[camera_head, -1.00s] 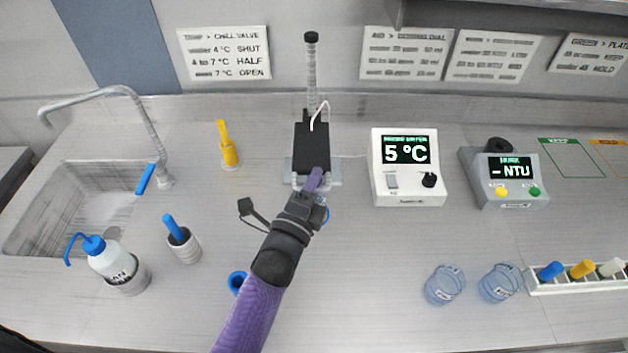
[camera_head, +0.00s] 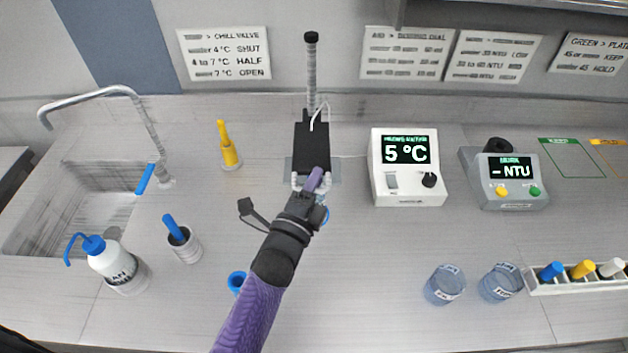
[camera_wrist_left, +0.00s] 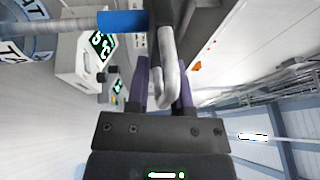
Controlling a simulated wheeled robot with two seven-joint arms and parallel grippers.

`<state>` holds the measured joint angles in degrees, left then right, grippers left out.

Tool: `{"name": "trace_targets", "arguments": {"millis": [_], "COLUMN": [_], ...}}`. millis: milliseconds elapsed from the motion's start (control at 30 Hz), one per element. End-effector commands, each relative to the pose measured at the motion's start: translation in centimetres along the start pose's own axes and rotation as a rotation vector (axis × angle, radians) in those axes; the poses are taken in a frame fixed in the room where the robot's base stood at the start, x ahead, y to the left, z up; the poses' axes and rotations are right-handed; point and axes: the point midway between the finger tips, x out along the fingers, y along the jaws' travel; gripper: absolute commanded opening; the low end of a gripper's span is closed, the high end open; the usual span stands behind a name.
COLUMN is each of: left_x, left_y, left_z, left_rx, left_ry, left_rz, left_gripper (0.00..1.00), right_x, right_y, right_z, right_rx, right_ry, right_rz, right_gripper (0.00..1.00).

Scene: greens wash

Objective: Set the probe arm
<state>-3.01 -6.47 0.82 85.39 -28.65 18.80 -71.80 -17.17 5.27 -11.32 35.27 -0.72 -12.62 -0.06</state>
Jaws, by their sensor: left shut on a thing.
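The probe stand has an upright post (camera_head: 311,75) with a black box-shaped arm (camera_head: 312,146) on it, and a white cable loops over the box. My left gripper (camera_head: 316,180) is at the near end of this arm. In the left wrist view, its purple fingers (camera_wrist_left: 160,85) are shut on a grey U-shaped handle (camera_wrist_left: 167,70) of the probe arm. A blue sleeve on a grey rod (camera_wrist_left: 122,21) shows beside the handle. The gripper and forearm hide part of the stand's lower front. My right gripper is not in view.
A meter (camera_head: 407,168) reading 5 °C stands right of the stand, with an NTU meter (camera_head: 511,182) beyond it. Two beakers (camera_head: 445,285) (camera_head: 501,282) and a vial rack (camera_head: 580,288) are at front right. A sink, wash bottle (camera_head: 115,265) and yellow-handled tool (camera_head: 228,147) are left.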

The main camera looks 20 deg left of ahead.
Motion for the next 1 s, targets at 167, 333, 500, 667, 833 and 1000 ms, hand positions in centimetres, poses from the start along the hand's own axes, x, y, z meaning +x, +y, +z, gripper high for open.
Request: {"name": "trace_targets", "arguments": {"millis": [167,333,500,667,833,1000], "left_x": [0.0,0.3,0.9,1.5,1.7,1.7], "left_y": [-0.1,-1.7,-5.8,-9.5,-10.2,-10.1], "left_z": [0.0,0.1,0.4,0.7,0.7,0.7], "left_rx": [0.001,0.001,0.002,0.002,0.002,0.002], "left_ry": [0.001,0.001,0.001,0.001,0.001,0.001], "left_rz": [-0.005,-0.007,-0.008,-0.008,-0.013,-0.018], "left_gripper": [0.0,0.0,0.0,0.0,0.0,0.0], "right_x": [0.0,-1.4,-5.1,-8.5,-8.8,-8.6], "right_y": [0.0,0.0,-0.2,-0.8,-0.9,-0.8], "right_z": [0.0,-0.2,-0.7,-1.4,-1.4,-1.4], "right_rx": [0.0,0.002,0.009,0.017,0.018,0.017], "right_ry": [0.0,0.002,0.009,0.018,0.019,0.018], "right_rz": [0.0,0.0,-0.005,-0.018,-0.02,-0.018], "right_gripper": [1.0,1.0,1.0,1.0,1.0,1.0]}}
